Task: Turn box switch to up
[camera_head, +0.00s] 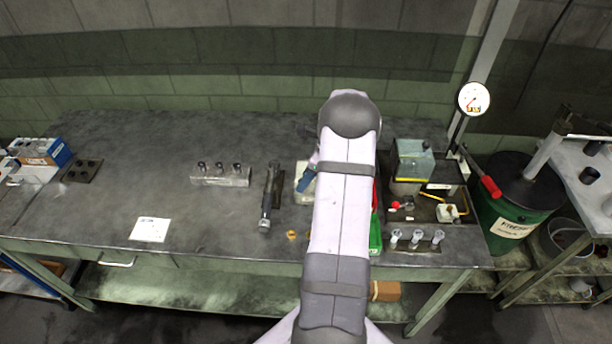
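A long pale grey arm link of mine fills the middle of the view and rises over the workbench (120,200). My gripper does not show; it may be hidden behind this link. A small white box (447,213) with a yellow piece sits on a dark fixture right of the arm, beside a red knob (395,205). I cannot tell which of these is the box switch, and no switch position is readable.
A clear-topped machine box (412,160) and a dial gauge (473,98) stand at the right. Small racks (221,180) and a dark cylindrical tool (266,200) lie left of the arm. The bench's left-middle is mostly clear.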

